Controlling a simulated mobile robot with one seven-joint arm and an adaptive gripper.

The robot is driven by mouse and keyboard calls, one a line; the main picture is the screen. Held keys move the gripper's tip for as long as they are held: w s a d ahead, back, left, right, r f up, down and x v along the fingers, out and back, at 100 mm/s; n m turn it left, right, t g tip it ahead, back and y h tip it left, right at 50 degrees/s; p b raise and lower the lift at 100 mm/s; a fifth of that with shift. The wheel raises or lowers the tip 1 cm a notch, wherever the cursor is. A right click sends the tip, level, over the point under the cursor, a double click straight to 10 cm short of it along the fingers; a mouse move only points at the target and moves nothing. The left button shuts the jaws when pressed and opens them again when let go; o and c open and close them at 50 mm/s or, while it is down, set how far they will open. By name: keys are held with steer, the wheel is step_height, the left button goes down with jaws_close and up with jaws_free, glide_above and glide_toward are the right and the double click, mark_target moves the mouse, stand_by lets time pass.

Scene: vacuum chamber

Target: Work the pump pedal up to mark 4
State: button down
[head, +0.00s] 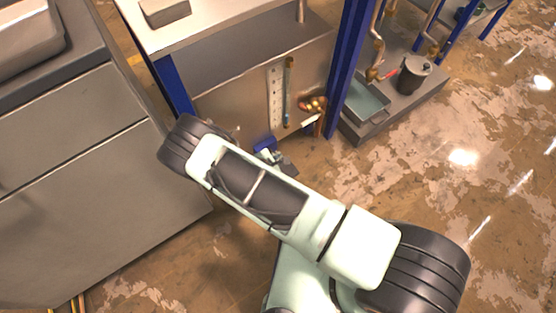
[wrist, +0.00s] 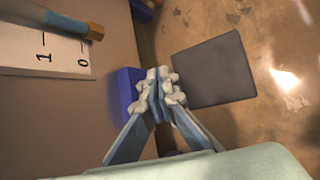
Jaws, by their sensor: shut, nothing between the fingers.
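A blue block (wrist: 127,90), which looks like the pump pedal, sticks out at the foot of the bench panel; it also shows in the head view (head: 264,145). My gripper (wrist: 158,88) is shut and empty, its fingertips just right of the block in the wrist view; whether they touch it I cannot tell. In the head view my gripper (head: 272,157) is low by the panel, partly behind my arm. A white scale (wrist: 40,48) shows marks 1 and 0, with a tube (wrist: 62,20) beside it whose brown end is near 0. The full scale (head: 277,95) stands upright in the head view; its numbers are too small to read.
A dark grey square plate (wrist: 213,70) lies on the floor right of my gripper. A grey cabinet (head: 90,180) stands left, and a blue post (head: 346,70) right. A low plinth (head: 405,95) carries a tray and pot. The floor at right is clear.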

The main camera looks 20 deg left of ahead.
steer(key=shift+f, duration=0.1)
stand_by(0.7)
steer(key=shift+f, duration=0.35)
steer(key=shift+s+d+f+b, duration=0.15)
steer(key=shift+f+b, duration=0.25)
steer(key=shift+f, duration=0.25)
steer(key=shift+s+d+f+b, duration=0.1)
steer(key=shift+f+b, duration=0.3)
steer(key=shift+f, duration=0.25)
steer(key=shift+s+d+f+b, duration=0.15)
steer(key=shift+f+b, duration=0.25)
steer(key=shift+f, duration=0.25)
stand_by(1.5)
steer(key=shift+r, duration=0.15)
steer(key=shift+r+p, duration=1.45)
steer(key=shift+w+a+r+p, duration=0.1)
steer(key=shift+w+r+p, duration=0.05)
steer(key=shift+r+p, duration=0.35)
steer(key=shift+w+a+r, duration=0.1)
steer(key=shift+a+r, duration=0.05)
steer(key=shift+r, duration=0.1)
steer(key=shift+w+a+r+p, duration=0.15)
steer(key=shift+r+p, duration=0.8)
steer(key=shift+r, duration=0.3)
steer(key=shift+w+a+r+p, duration=0.1)
steer(key=shift+r+p, duration=0.85)
steer(key=shift+r, duration=0.25)
